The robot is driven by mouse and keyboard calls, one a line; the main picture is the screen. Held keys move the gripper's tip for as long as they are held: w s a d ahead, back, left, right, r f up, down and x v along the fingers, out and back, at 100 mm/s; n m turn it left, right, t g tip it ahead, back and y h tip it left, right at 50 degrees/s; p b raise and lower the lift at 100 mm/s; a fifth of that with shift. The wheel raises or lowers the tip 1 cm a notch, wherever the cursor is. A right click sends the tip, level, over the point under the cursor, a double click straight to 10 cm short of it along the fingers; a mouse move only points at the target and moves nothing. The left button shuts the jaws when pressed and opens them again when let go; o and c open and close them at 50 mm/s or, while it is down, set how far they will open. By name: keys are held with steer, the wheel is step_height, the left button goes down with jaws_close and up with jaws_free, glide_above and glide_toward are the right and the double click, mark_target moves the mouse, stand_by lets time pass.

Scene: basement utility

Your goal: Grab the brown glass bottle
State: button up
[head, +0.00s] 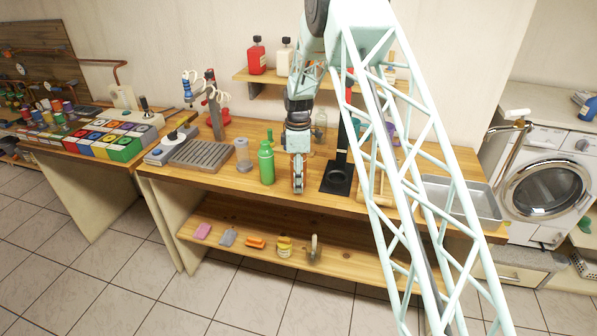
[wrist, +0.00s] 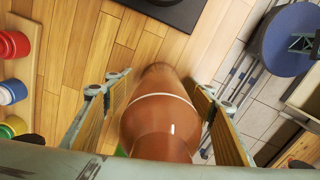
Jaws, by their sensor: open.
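The brown glass bottle (wrist: 160,118) fills the middle of the wrist view, seen from above along its neck and shoulder, with a pale line around it. My gripper (wrist: 161,84) is open, with one finger on each side of the bottle. The left finger looks close to the glass and the right one is near it; I cannot tell whether either touches. In the head view, my gripper (head: 298,172) points down at the front part of the wooden workbench (head: 215,182), and the bottle is mostly hidden by it.
A metal tray (head: 462,199) lies at the bench's right end. Small items lie on the lower shelf (head: 355,262).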

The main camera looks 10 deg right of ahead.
stand_by(0.4)
steer(key=c, duration=1.1)
steer(key=shift+o, duration=0.2)
steer(key=shift+r, duration=0.15)
steer(key=shift+r, duration=1.7)
steer(key=s+d+r, duration=0.1)
steer(key=s, duration=1.5)
steer(key=shift+d+r, duration=0.15)
steer(key=shift+d, duration=0.05)
